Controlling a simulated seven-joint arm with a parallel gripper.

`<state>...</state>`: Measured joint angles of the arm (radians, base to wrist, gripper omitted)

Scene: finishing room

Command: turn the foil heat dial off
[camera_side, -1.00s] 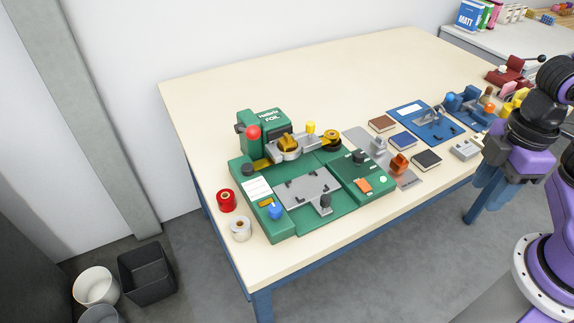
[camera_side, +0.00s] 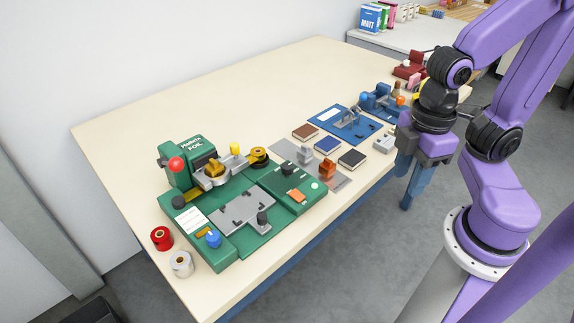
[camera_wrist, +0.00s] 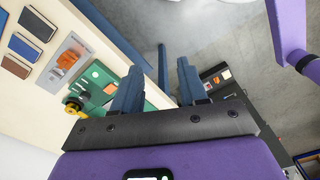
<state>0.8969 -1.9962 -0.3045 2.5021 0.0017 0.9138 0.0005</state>
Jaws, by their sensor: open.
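The green foil machine (camera_side: 232,242) stands on the near left part of the table in the side view. On its right-hand panel is a black knob (camera_side: 287,168), which looks like the heat dial. An orange switch (camera_side: 297,196) and a pale round lamp (camera_side: 314,186) sit beside it. The dial's pointer and marks are too small to read. My gripper (camera_side: 413,182) is open and empty, pointing down beyond the table's front edge, well right of the machine. The wrist view shows both blue fingers (camera_wrist: 160,85) apart, with part of the green machine (camera_wrist: 98,72) behind them.
Red (camera_side: 161,239) and white (camera_side: 181,264) rolls stand left of the machine.

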